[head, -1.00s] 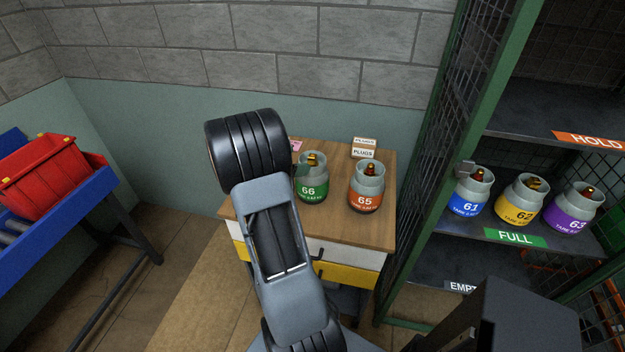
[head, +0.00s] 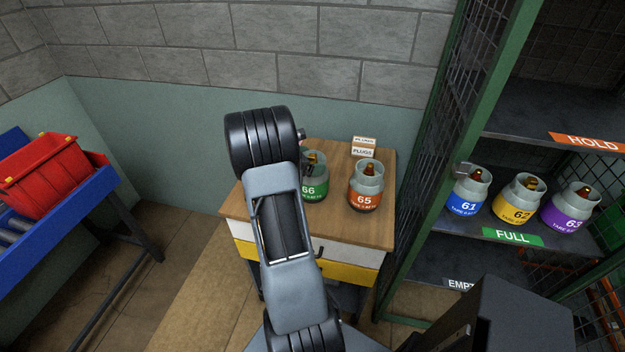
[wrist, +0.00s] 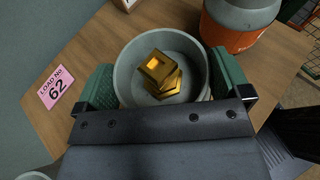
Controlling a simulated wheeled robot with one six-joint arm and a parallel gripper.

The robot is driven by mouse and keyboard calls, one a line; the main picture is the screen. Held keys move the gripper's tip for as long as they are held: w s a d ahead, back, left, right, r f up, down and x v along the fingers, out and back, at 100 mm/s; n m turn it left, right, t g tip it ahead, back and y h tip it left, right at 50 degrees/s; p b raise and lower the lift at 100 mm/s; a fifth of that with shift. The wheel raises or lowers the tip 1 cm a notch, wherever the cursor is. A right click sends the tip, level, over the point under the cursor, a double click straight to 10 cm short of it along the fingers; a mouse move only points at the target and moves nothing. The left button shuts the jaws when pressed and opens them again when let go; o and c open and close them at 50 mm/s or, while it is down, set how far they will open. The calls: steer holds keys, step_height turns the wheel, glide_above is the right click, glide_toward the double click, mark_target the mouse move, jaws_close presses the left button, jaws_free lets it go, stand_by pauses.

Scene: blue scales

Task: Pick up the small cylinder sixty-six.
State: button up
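The small cylinder sixty-six (head: 316,188) is grey with a green band and brass valve. It stands upright on the wooden top of a small cabinet (head: 375,235), its left side hidden behind my arm in the head view. In the wrist view its round grey collar and brass valve (wrist: 160,72) show from above. My gripper (wrist: 163,82) is open, with one green finger on each side of the collar. The fingers sit very close to the collar; I cannot tell whether they touch it. The head view hides most of my gripper.
Orange-banded cylinder 65 (head: 366,186) stands close on the right. A PLUGS box (head: 363,147) is behind it. A pink card reading LOAD No 62 (wrist: 56,88) lies left of the gripper. A green-framed mesh cage (head: 440,130) with shelved cylinders stands to the right.

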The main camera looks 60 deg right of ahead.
steer(key=c, duration=1.5)
steer(key=shift+o, duration=0.2)
steer(key=shift+r, duration=0.2)
